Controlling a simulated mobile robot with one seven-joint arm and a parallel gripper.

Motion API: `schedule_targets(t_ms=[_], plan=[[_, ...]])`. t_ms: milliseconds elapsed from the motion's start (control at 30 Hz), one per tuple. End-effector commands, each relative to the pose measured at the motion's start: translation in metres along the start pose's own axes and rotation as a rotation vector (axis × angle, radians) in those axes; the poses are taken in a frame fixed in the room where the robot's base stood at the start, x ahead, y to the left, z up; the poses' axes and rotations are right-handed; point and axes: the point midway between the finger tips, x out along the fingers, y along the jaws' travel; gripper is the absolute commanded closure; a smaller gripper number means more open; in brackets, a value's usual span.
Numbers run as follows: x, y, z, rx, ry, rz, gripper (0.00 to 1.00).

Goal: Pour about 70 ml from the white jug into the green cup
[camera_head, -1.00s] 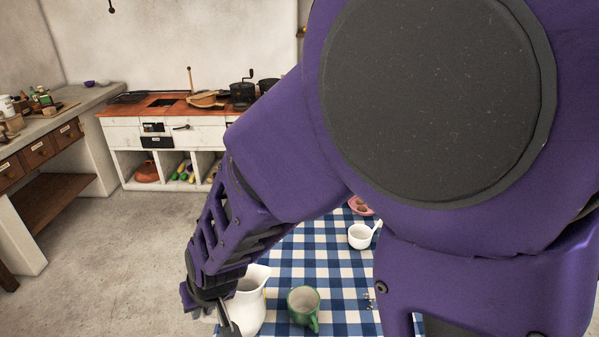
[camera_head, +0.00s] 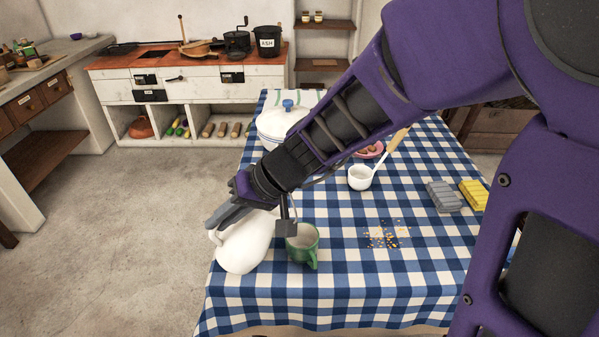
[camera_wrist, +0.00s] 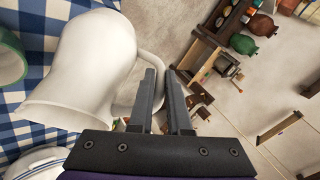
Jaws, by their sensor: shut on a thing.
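The white jug (camera_head: 243,248) is at the near left of the table, and its body leans to the right in the head view. My gripper (camera_head: 214,222) is shut on the jug's handle at the jug's left side. In the wrist view the fingers (camera_wrist: 163,78) close at the handle, beside the large white jug body (camera_wrist: 85,65). The green cup (camera_head: 303,246) stands upright just right of the jug, handle toward the near right. Its edge shows at the far left in the wrist view (camera_wrist: 10,60). My wrist hides the jug's mouth in the head view; I see no stream.
On the checked tablecloth (camera_head: 340,290) are a white ladle-like cup (camera_head: 360,178), scattered crumbs (camera_head: 385,235), a grey block (camera_head: 444,196), a yellow block (camera_head: 474,193), a pink dish (camera_head: 370,150) and a lidded white pot (camera_head: 280,120). The near table front is clear.

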Motion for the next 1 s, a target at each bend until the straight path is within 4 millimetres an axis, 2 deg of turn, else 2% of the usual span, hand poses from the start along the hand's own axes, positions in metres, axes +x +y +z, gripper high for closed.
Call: schedule_targets(t_ms=[1000], plan=[[-0.018,0.025,-0.009,0.147,0.003,-0.347,1.0]])
